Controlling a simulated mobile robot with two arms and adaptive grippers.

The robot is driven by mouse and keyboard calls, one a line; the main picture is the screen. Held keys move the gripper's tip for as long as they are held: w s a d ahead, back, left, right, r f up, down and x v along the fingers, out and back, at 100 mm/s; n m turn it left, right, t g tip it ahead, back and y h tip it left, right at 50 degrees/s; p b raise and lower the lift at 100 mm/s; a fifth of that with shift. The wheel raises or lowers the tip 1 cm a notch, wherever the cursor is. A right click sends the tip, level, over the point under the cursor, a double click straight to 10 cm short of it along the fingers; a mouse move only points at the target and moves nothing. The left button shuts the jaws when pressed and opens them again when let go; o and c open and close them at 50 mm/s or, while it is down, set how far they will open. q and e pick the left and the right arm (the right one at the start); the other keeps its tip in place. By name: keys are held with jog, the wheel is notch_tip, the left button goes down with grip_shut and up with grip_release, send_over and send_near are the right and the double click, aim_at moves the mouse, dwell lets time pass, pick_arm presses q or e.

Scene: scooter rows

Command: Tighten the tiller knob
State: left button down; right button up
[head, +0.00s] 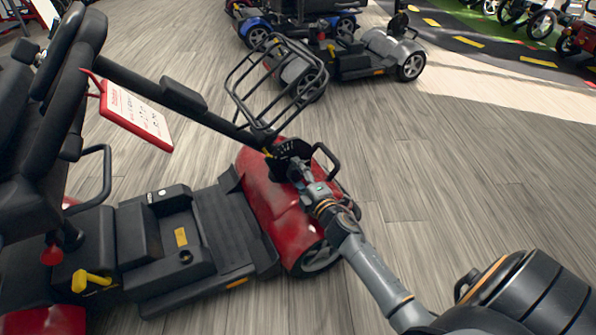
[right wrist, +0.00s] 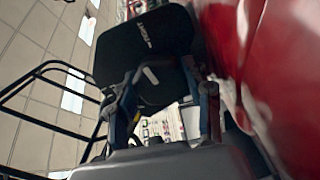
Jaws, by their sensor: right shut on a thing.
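A red and black mobility scooter stands in front of me, its red front shroud (head: 275,205) to the right in the head view. Its black tiller (head: 215,122) leans from the shroud up to the left. My right gripper (head: 292,165) is at the foot of the tiller, just above the shroud. In the right wrist view (right wrist: 168,108) its fingers are closed around a dark rounded piece, the tiller knob (right wrist: 158,88), largely hidden by the fingers. A black tiller cover (right wrist: 145,42) is behind it. My left gripper is not in view.
A wire basket (head: 277,88) rises just behind my gripper. Another scooter (head: 365,55) stands at the back. Open wooden floor (head: 470,170) lies to the right.

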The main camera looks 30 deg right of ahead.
jog(key=shift+m, duration=0.5)
jog(key=o, duration=1.2)
jog(key=shift+c, duration=0.2)
jog(key=shift+s, duration=0.1)
jog(key=s, duration=0.8)
jog(key=s+a, duration=0.1)
jog(key=s, duration=0.2)
jog(key=shift+s+a, duration=0.1)
jog(key=shift+s, duration=0.3)
